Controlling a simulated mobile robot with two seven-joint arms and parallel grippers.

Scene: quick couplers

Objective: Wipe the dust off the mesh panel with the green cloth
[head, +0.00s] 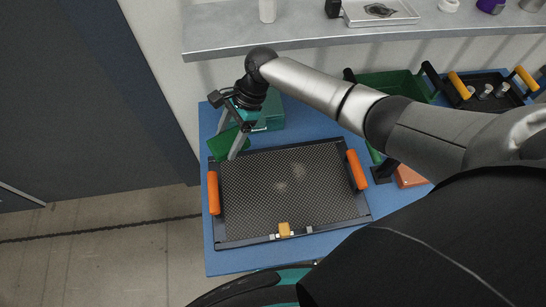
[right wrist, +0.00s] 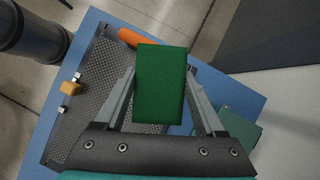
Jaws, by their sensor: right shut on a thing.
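The mesh panel (head: 270,205) lies flat on the blue table, with an orange handle at each side. Pale dusty patches (head: 288,178) show near its middle. My right gripper (head: 236,143) is over the panel's back left corner, shut on the green cloth (head: 224,141). In the right wrist view the cloth (right wrist: 161,84) is a flat green block between the fingers, hiding part of the panel (right wrist: 95,95) and of an orange handle (right wrist: 131,38). I cannot tell whether the cloth touches the panel. My left gripper is not in view.
A teal box (head: 270,113) stands behind the panel, close to my right gripper. A yellow block (head: 284,229) sits at the panel's front edge. A green bin (head: 385,84) and a black tray (head: 486,92) are at the back right. A grey shelf (head: 230,28) runs along the wall.

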